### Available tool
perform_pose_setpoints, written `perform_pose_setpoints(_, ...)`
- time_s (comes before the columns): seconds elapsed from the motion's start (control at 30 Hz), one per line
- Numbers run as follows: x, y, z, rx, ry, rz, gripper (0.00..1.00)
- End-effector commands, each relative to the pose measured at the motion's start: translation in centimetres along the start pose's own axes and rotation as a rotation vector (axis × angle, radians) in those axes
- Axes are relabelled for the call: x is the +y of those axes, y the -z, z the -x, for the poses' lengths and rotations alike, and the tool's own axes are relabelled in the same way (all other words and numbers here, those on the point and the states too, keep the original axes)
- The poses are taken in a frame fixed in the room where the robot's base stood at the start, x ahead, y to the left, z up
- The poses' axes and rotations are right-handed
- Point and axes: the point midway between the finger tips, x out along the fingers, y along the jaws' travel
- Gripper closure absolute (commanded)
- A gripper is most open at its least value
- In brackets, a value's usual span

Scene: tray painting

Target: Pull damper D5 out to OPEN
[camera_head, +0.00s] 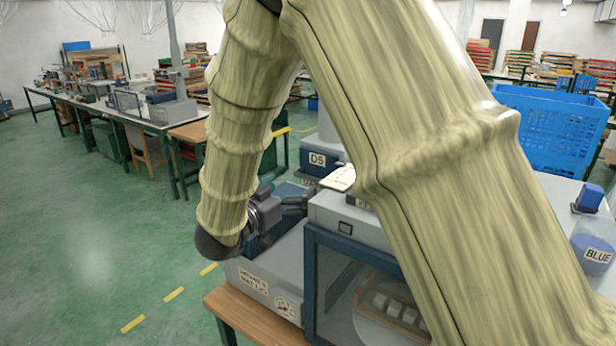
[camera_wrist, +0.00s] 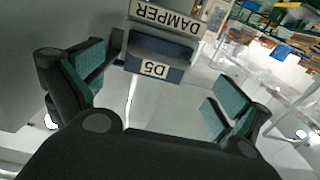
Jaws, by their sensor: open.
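Damper D5 is a dark blue block with a white D5 plate (camera_head: 317,160), on a pale duct behind the grey machine in the head view. In the wrist view its blue-grey front (camera_wrist: 172,52) carries the D5 plate upside down, below a white DAMPER plate. My gripper (camera_head: 296,201) is low and a little left of the damper in the head view. In the wrist view my gripper (camera_wrist: 163,82) has its two green-padded fingers spread apart with nothing between them. The damper front lies ahead, nearer the left finger. I cannot tell whether a finger touches it.
A grey cabinet with a blue-framed window (camera_head: 345,225) stands close to the right of my gripper on a wooden bench (camera_head: 255,318). A blue crate (camera_head: 553,128) and a blue-labelled jar (camera_head: 592,248) are at right. Green floor at left is clear.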

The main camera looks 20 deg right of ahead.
Motion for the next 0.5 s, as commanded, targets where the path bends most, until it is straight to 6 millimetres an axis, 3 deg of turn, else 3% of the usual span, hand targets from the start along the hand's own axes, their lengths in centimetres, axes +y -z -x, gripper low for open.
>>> perform_pose_setpoints(0.3,0.1,0.2,-5.0,-0.001,-0.001,0.0,0.0)
perform_pose_setpoints(0.5,0.0,0.1,-6.7,-0.001,0.0,0.0,0.0)
